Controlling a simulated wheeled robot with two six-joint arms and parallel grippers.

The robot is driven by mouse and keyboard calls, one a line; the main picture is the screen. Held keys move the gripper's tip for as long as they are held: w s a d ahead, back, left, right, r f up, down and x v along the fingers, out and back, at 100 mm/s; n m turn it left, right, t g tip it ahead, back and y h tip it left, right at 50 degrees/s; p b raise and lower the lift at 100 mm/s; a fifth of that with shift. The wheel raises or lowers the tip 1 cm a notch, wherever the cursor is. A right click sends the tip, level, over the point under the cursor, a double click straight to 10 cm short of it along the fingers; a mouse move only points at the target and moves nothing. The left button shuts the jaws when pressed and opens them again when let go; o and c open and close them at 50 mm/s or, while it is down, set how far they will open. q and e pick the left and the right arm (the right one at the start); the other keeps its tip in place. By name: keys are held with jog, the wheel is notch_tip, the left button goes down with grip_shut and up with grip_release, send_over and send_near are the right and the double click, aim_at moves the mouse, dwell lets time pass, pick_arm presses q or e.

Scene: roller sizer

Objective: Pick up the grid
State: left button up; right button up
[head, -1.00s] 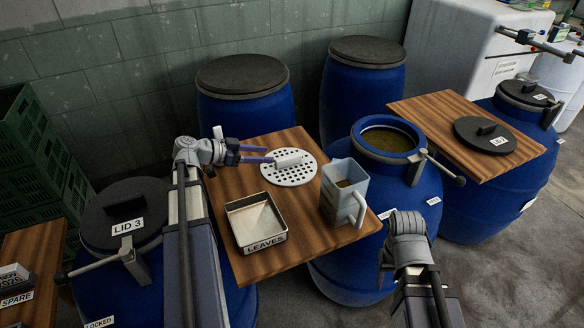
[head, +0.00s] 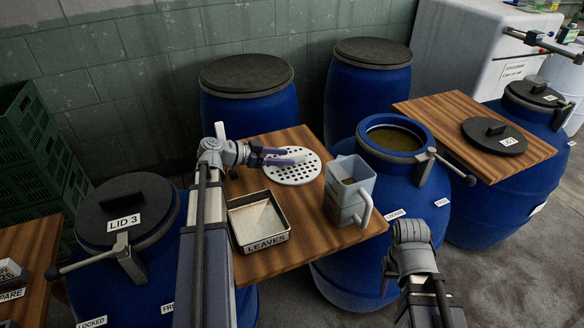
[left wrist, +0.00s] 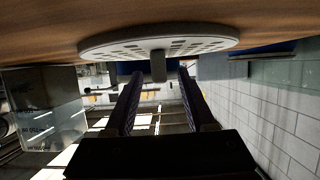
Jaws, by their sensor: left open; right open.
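The grid is a round white plate with many holes (head: 295,178) lying flat on the wooden board beside the far edge. Its handle stands up from the middle and shows in the left wrist view (left wrist: 158,66), above which the plate (left wrist: 155,42) spans the picture. My left gripper (head: 298,157) is over the grid with its purple fingers open. In the left wrist view the handle is between the tips of the open left gripper (left wrist: 157,75), with a gap on both sides. My right arm is at the lower right; its fingers are not visible.
A tray marked LEAVES (head: 258,222) and a grey jug (head: 349,190) stand on the same board (head: 310,240), in front of the grid. An open blue barrel (head: 395,190) stands to the right. Lidded barrels stand behind and at the left.

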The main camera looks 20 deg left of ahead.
pick_arm(q)
jog(key=shift+x, duration=1)
grip_shut()
